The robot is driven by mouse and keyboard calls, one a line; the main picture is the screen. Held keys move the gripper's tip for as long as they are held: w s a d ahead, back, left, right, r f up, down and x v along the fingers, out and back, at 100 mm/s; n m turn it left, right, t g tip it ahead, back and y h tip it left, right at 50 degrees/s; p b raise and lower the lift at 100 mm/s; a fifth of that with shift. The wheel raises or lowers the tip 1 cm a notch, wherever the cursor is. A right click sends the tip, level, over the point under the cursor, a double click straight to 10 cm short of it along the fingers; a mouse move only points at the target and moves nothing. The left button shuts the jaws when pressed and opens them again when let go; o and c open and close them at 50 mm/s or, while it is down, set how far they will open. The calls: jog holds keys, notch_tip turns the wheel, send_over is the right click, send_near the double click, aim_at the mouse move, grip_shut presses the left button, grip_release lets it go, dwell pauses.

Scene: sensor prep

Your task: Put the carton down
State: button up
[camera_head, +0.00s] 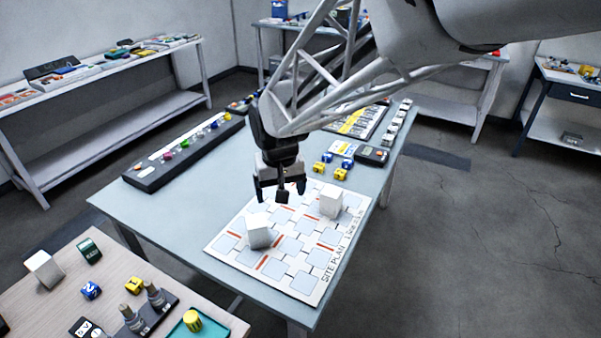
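A white box-shaped carton (261,232) stands on the site plan sheet (303,283), on the left side of the sheet. A second white carton (331,202) stands on the sheet's right side. My gripper (279,192) points down over the far part of the sheet, its dark fingers spread apart. Its fingertips are just above and behind the left carton in the picture, with a small gap between them. No carton shows between the fingers. A third white block (43,268) sits on the near left table.
A black rack with coloured knobs (184,152) lies along the blue-grey table's left edge. Yellow and blue cubes (340,174) and a dark device (371,156) lie beyond the sheet. The wooden table (210,317) holds small parts and a green tray.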

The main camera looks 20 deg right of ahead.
jog(key=s+d+r, duration=0.2)
jog(key=s+r, duration=0.1)
jog(key=s, duration=0.7)
jog(key=s+d+r+t, duration=0.1)
jog(key=s+d+r, duration=0.2)
jog(key=s, duration=0.7)
jog(key=shift+d+r+t, duration=0.3)
jog(key=shift+d+r, duration=0.05)
jog(key=shift+r, duration=0.15)
